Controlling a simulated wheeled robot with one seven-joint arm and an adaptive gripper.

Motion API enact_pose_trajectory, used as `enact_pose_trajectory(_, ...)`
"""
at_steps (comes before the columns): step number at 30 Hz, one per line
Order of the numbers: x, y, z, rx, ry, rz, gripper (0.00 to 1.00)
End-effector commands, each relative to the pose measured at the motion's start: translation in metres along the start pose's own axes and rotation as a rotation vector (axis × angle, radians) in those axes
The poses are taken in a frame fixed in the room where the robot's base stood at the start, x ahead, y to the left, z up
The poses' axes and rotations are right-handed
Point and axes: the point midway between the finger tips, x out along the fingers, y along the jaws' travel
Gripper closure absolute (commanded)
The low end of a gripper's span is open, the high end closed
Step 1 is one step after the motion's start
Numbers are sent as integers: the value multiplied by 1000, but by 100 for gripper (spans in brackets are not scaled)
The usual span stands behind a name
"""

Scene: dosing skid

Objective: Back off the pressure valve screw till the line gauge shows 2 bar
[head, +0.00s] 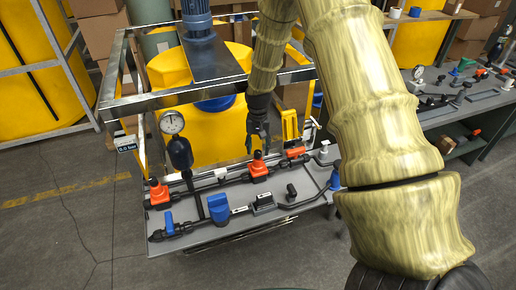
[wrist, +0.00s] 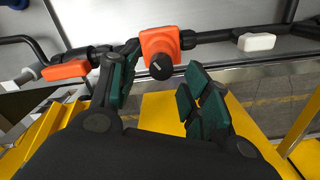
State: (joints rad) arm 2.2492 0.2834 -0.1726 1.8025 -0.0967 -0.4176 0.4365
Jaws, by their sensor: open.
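An orange valve (head: 259,169) sits on the pipe run of the skid, just below my gripper (head: 258,138). In the wrist view the same orange valve (wrist: 158,44) has a round black screw knob (wrist: 161,66) facing me. My gripper (wrist: 160,62) is open, with its green-padded fingers on either side of the knob and nothing visibly held. Contact with the knob cannot be told. A round white dial gauge (head: 171,122) stands at the skid's left on a black vessel; its needle is too small to read. A small bar readout (head: 126,144) hangs on the frame left of it, its digits unclear.
Other orange valves stand at the left (head: 159,193) and right (head: 295,152) of the pipe. A blue block (head: 219,208) and a white handle (head: 221,173) are close by. The metal frame (head: 130,103) and yellow tank (head: 215,130) surround my gripper. A second bench (head: 450,115) is at right.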

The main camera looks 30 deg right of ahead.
Motion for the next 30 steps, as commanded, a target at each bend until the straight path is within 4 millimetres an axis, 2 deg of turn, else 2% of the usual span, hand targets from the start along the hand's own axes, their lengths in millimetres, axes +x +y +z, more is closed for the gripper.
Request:
enact_pose_trajectory(9,21,-1,0,-1,0,0,52)
enact_pose_trajectory(19,24,-2,0,-1,0,0,52)
enact_pose_trajectory(20,24,-2,0,-2,0,0,54)
enact_pose_trajectory(27,23,-1,0,-1,0,0,98)
enact_pose_trajectory(30,23,-1,0,-1,0,0,99)
